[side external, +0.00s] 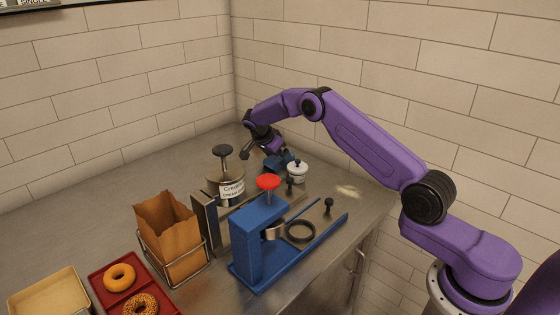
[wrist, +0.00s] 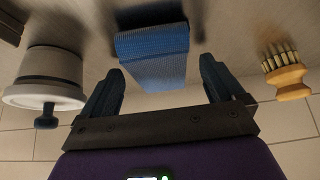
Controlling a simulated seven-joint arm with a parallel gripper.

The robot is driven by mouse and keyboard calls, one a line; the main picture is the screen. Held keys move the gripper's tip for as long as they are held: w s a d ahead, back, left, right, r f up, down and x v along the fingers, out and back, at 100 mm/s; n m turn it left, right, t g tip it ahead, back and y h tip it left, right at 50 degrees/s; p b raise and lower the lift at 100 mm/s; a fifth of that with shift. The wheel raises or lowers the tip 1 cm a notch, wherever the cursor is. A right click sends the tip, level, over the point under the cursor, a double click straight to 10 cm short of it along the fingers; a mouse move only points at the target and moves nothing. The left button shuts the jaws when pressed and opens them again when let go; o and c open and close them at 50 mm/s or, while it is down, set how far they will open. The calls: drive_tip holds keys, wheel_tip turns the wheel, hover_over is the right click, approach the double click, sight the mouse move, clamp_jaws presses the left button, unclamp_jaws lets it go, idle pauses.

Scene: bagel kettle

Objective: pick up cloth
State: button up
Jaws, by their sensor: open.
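The cloth (wrist: 150,62) is a folded blue woven piece lying on the metal counter. In the wrist view it sits at the upper middle, ahead of and between my gripper's two fingers. My gripper (wrist: 161,68) is open, with one dark finger on each side of the cloth's near end. I see no grip on it, and cannot tell the height gap. In the side view my gripper (side external: 268,150) is low over the back of the counter, with blue showing close beside it; cloth and fingers are hard to tell apart there.
A white lidded pot (wrist: 45,80) stands left of the cloth in the wrist view, also in the side view (side external: 297,173). A wooden brush (wrist: 286,78) is at right. A labelled canister (side external: 230,188), blue press (side external: 258,235) and paper bag (side external: 170,232) stand nearer the side camera.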

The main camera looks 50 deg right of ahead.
sight(279, 158)
drive_tip(key=shift+f, duration=0.15)
drive_tip(key=c, duration=1.1)
drive_tip(key=shift+o, duration=0.2)
drive_tip(key=shift+r, duration=0.2)
drive_tip(key=shift+r, duration=0.2)
drive_tip(key=r, duration=0.3)
drive_tip(key=shift+s, duration=0.2)
drive_tip(key=s+a+r, duration=0.3)
drive_tip(key=s+r, duration=0.6)
drive_tip(key=s, duration=0.4)
drive_tip(key=shift+s+r, duration=0.15)
